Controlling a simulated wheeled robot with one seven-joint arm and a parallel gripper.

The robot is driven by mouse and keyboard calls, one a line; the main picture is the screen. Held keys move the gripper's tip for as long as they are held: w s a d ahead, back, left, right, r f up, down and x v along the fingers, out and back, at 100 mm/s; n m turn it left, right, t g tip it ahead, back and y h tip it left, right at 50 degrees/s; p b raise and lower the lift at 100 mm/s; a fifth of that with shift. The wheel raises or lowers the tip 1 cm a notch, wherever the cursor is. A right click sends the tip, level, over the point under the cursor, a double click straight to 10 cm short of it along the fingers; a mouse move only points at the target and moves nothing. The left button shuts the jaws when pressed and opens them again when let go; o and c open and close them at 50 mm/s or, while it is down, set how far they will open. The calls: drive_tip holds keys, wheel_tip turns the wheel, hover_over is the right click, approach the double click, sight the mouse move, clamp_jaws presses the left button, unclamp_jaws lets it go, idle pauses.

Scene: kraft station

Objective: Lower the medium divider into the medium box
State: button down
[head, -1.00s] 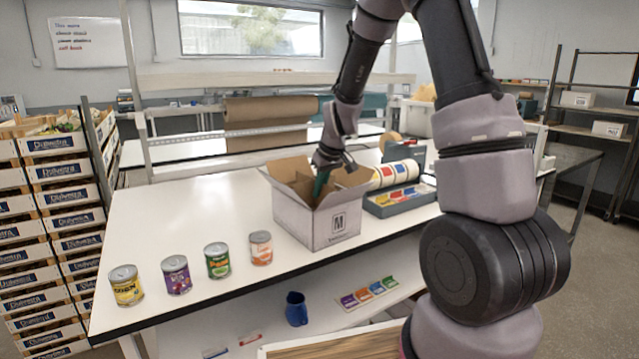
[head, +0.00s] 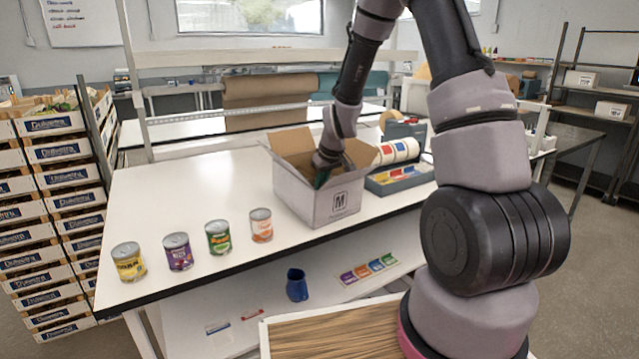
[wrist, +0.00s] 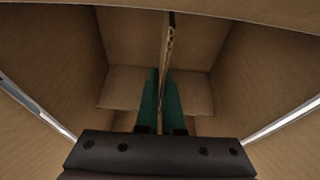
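The medium box (head: 314,203), white outside with an "M" on its front and brown inside, stands open on the white table with its flaps spread. My gripper (wrist: 160,100) points down inside the box; its green fingers lie one on each side of the medium divider (wrist: 167,60). The divider is a thin brown cardboard sheet seen edge-on, upright between the fingers, near the middle of the box. The box floor and walls show around it in the wrist view. Whether the divider's lower edge touches the floor cannot be told. In the head view the divider is hidden.
Several cans, such as the orange-labelled can (head: 261,225), stand in a row left of the box. A grey tray of coloured cards (head: 400,177) and label rolls (head: 397,150) are close on its right. A blue cup (head: 297,285) stands on the lower shelf.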

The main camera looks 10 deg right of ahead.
drive_tip(key=shift+s+f, duration=0.1)
drive_tip(key=shift+f, duration=0.35)
drive_tip(key=c, duration=1)
unclamp_jaws()
drive_tip(key=shift+r, duration=0.1)
drive_tip(key=shift+r, duration=6.95)
